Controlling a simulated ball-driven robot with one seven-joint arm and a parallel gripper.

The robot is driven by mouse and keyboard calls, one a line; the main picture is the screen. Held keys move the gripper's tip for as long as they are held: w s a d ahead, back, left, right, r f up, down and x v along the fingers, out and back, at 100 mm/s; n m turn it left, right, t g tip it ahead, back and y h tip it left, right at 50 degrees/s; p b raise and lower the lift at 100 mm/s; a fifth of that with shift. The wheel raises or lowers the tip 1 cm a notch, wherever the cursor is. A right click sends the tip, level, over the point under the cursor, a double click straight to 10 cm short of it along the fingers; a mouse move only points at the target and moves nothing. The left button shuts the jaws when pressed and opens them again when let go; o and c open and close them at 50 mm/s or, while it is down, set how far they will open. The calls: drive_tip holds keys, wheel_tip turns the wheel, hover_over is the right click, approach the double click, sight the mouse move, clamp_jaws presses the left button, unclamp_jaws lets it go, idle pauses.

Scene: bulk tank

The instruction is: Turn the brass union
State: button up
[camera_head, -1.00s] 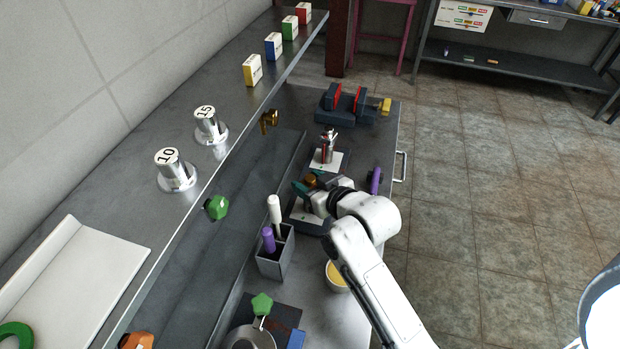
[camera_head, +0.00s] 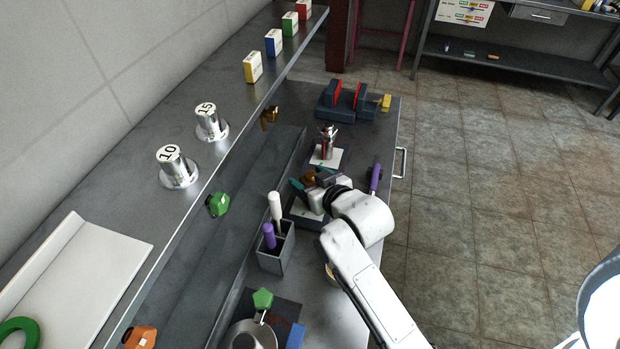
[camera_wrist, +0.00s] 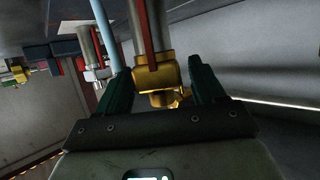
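The brass union (camera_wrist: 153,74) sits at the end of a grey pipe with a red stripe, in the middle of the wrist view. In the head view my gripper (camera_head: 309,184) is over the bench, and contact is too small to tell.
A grey holder (camera_head: 276,252) with white and purple handles stands left of my arm. A silver fitting on a white plate (camera_head: 327,150), a purple handle (camera_head: 375,177) and a dark blue vise (camera_head: 342,102) are nearby. The raised shelf (camera_head: 190,205) runs along the left.

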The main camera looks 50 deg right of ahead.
drive_tip(key=b+v, duration=0.1)
drive_tip(key=v, duration=0.9)
drive_tip(key=shift+s+a+b, duration=0.2)
drive_tip(key=shift+s+b, duration=0.1)
drive_tip(key=shift+s, duration=0.05)
drive_tip(key=shift+r, duration=0.1)
